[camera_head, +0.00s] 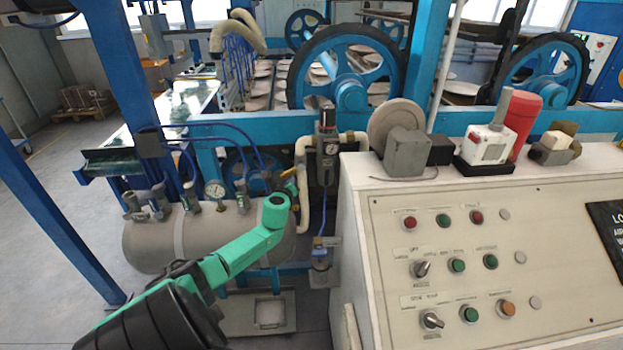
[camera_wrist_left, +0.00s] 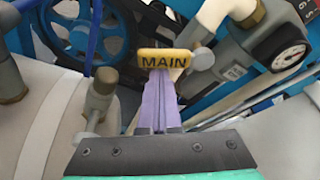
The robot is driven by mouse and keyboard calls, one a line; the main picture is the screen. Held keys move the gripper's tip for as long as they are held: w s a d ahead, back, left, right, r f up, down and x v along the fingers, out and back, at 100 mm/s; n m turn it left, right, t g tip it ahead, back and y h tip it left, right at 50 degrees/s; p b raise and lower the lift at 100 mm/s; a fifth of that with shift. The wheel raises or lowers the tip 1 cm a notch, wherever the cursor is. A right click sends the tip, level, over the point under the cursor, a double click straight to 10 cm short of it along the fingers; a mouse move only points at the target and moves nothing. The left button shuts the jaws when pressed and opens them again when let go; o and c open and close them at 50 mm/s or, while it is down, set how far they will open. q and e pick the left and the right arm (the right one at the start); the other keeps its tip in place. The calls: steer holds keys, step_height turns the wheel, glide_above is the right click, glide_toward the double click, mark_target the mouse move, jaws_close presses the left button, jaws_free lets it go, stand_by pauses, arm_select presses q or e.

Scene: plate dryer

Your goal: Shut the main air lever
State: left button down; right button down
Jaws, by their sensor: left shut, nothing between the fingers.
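The main air lever (camera_wrist_left: 164,58) is a yellow handle with the word MAIN in black, seen in the left wrist view just beyond my fingertips. In the head view a small yellow part (camera_head: 289,173) shows at the pipe above the tank's right end. My left gripper (camera_wrist_left: 162,84) has its purple fingers shut together and empty, pointing at the lever's lower edge. I cannot tell whether they touch it. In the head view my green left arm reaches over the tank, with the gripper (camera_head: 291,189) at its far end. My right gripper is out of view.
A grey air tank (camera_head: 150,245) with valves and a gauge (camera_head: 215,189) lies under the arm. A regulator with a dial (camera_wrist_left: 290,57) and a beige pipe (camera_head: 302,165) stand close right of the lever. A control panel (camera_head: 375,270) fills the right.

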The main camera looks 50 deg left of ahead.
arm_select(q)
steer(key=shift+s+a+r+p, duration=0.3)
steer(key=shift+a+r+p, duration=0.1)
steer(key=shift+r, duration=0.2)
steer(key=shift+s+a+r+p, duration=0.1)
steer(key=shift+r+p, duration=0.25)
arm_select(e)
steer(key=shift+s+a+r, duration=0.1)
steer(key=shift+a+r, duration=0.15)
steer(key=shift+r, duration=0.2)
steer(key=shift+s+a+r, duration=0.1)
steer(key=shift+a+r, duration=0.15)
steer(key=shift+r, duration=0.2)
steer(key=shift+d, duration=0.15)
